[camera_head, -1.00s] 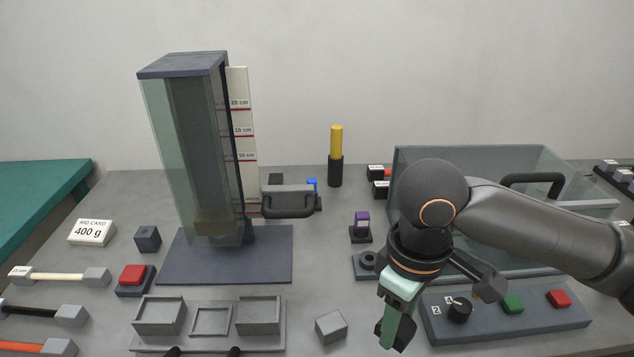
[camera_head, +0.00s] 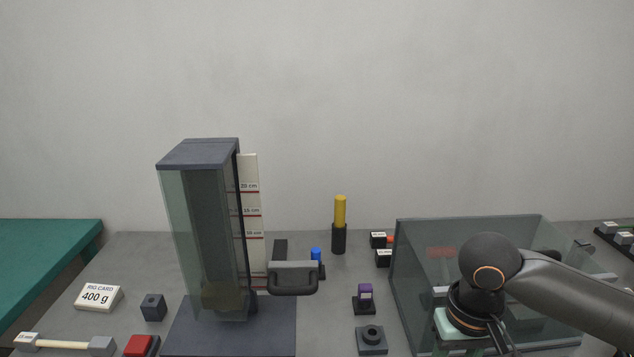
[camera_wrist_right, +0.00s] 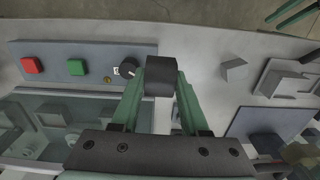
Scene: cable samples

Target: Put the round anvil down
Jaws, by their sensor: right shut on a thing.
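My right gripper (camera_wrist_right: 160,92) is shut on a dark, rounded piece, which I take to be the round anvil (camera_wrist_right: 161,74). In the right wrist view it sits between the two green fingertips, in front of the grey table beside the button panel's knob. I cannot tell its height above the table. In the head view the right gripper (camera_head: 462,330) shows only its pale green upper part at the lower right; its fingertips and the anvil are out of that frame. My left gripper is not in view.
The button panel (camera_wrist_right: 98,66) and a loose grey block (camera_wrist_right: 233,70) lie either side of the held piece. A clear-walled box (camera_head: 420,260) stands behind my right arm. A dark square block with a round top (camera_head: 371,340) and a tall clear-sided tower (camera_head: 175,215) stand further left.

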